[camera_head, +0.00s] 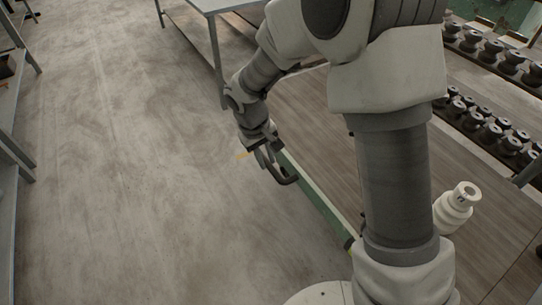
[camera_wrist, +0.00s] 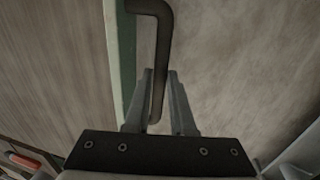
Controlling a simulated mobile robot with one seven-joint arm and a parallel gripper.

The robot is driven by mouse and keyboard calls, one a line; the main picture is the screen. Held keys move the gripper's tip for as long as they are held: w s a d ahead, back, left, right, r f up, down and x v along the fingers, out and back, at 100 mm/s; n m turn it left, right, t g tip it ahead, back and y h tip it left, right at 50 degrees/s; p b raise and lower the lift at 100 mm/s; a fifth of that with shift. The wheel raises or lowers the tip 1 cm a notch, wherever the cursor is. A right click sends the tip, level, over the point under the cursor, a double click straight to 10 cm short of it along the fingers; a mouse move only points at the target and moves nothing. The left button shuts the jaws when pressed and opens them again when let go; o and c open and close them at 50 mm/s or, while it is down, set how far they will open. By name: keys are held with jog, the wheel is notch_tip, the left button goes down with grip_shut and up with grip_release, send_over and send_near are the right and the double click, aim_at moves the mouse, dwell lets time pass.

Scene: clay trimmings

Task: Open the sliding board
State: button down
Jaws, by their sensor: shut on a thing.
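The sliding board appears as a green-edged panel (camera_head: 315,195) along the side of the brown wooden surface in the head view. Its green edge (camera_wrist: 127,50) runs upright left of centre in the wrist view. A dark bent bar handle (camera_head: 286,179) sticks out from it. My gripper (camera_head: 266,160) is at this handle. In the wrist view, the two grey fingers of my gripper (camera_wrist: 160,75) stand on either side of the handle (camera_wrist: 164,40) and are shut on its straight part. My arm hides part of the board in the head view.
The grey floor (camera_head: 130,150) left of the board is clear. A shelf unit (camera_head: 12,160) stands at the far left. A grey table (camera_head: 215,5) stands at the top. Racks of dark round pieces (camera_head: 490,125) are at the right.

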jog(key=shift+a, duration=0.2)
dwell(0.3)
jog(key=c, duration=0.8)
grip_release()
jog(key=shift+s, duration=0.1)
jog(key=shift+o, duration=0.2)
jog(key=shift+r, duration=0.2)
